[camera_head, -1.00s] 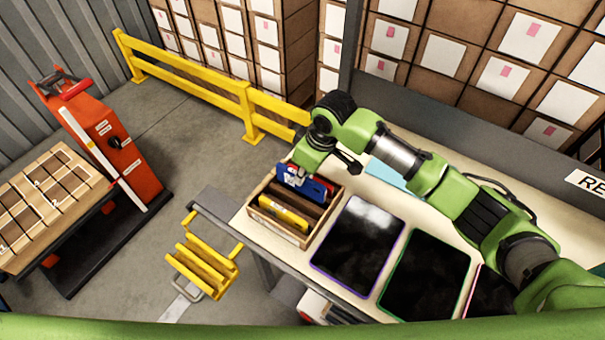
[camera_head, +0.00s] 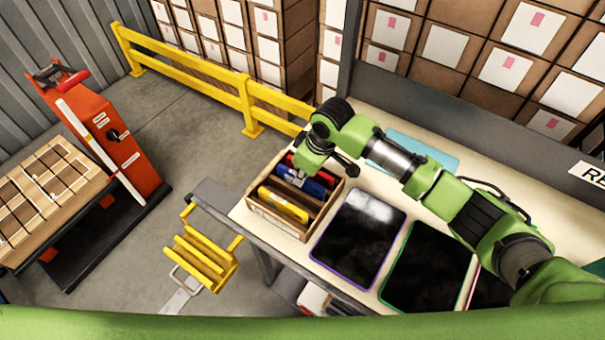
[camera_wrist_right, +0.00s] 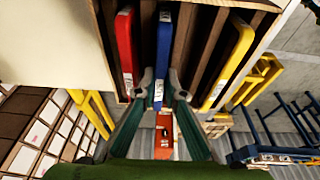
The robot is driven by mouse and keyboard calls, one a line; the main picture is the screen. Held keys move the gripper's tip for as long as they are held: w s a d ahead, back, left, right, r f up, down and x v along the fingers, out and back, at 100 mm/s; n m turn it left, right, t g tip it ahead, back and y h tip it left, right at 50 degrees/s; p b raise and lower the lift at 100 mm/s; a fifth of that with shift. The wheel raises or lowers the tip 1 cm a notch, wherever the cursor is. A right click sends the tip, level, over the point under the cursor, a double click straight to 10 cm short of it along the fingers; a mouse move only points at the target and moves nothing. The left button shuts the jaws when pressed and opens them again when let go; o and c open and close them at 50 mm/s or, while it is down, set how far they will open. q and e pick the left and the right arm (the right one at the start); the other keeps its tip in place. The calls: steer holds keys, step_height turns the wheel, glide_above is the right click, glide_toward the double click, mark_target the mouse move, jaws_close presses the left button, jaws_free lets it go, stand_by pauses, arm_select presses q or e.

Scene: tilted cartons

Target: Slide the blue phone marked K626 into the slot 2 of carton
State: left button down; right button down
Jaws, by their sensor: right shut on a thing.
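The blue phone (camera_head: 300,181) sits low in a slot of the brown carton (camera_head: 274,223), between the red phone (camera_head: 296,161) and an empty slot. The yellow phone (camera_head: 283,205) stands nearer the carton's front. My right gripper (camera_head: 314,171) is over the carton, shut on the blue phone. In the right wrist view, its two fingers (camera_wrist_right: 163,88) are on either side of the blue phone (camera_wrist_right: 163,55), with the red phone (camera_wrist_right: 125,50) at left and the yellow phone (camera_wrist_right: 230,65) at right. The K626 mark and slot numbers are not readable. My left gripper is out of view.
Dark tablets with coloured rims (camera_head: 359,238) lie right of the carton on the table (camera_head: 470,195). A light-blue sheet (camera_head: 425,152) lies behind my right arm. A yellow rail (camera_head: 190,75) runs behind. An orange pallet truck (camera_head: 105,125) stands at left.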

steer(key=shift+f, duration=0.3)
stand_by(0.6)
stand_by(0.4)
steer(key=c, duration=2)
jaws_free()
steer(key=v, duration=1.2)
steer(key=shift+r, duration=0.1)
